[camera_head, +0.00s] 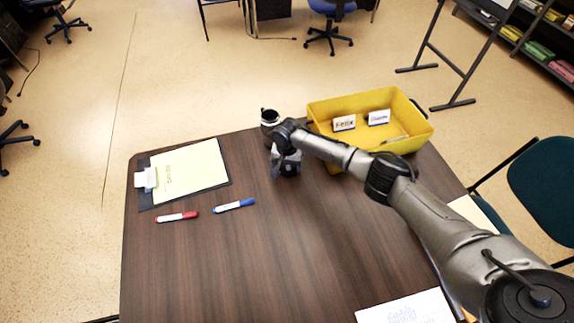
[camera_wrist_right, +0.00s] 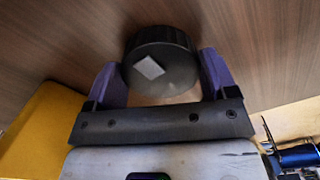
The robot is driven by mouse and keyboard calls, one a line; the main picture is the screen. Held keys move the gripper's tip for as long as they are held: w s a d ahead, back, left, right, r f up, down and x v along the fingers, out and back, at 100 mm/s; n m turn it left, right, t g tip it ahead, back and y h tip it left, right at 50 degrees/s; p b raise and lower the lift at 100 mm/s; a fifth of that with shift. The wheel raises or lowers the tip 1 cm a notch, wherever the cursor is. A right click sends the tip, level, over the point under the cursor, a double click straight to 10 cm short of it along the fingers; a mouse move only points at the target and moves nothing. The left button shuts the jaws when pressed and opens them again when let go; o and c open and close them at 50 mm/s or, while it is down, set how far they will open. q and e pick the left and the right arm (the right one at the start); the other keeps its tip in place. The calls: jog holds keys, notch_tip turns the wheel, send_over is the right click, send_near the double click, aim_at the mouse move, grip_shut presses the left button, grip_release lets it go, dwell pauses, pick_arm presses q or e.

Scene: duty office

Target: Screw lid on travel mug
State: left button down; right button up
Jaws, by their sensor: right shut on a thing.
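The travel mug (camera_head: 269,117) stands upright near the table's far edge, dark with a pale rim and an open top. My right arm partly covers its lower right side. My right gripper (camera_head: 286,168) is over the table just in front of the mug, apart from it. In the right wrist view, my right gripper (camera_wrist_right: 160,75) is shut on the lid (camera_wrist_right: 163,55), a dark round ribbed piece with a small pale square on it, held between two purple fingers. In the head view the lid is hard to make out beneath the gripper. My left gripper is not in view.
A yellow tray (camera_head: 326,108) with name cards stands right of the mug, close to my arm. A clipboard (camera_head: 145,198), a red marker (camera_head: 177,216) and a blue marker (camera_head: 235,205) lie to the left. The table's front middle is clear. Papers (camera_head: 405,309) lie at front right.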

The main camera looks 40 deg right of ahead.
pick_arm(q)
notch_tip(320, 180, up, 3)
jog(key=p, duration=0.2)
jog(key=shift+p, duration=0.3)
pick_arm(e)
notch_tip(320, 180, up, 9)
jog(key=shift+r, duration=0.2)
jog(key=s+a+r+n, duration=0.1)
jog(key=a+r+n, duration=0.3)
jog(key=a+r, duration=0.7)
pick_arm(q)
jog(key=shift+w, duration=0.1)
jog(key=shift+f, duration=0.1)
pick_arm(e)
jog(key=s+a+r+n, duration=0.6)
jog(key=s+r, duration=0.4)
jog(key=r, duration=0.2)
jog(key=shift+s, duration=0.3)
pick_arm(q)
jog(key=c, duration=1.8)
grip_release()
pick_arm(e)
jog(key=shift+a, duration=0.1)
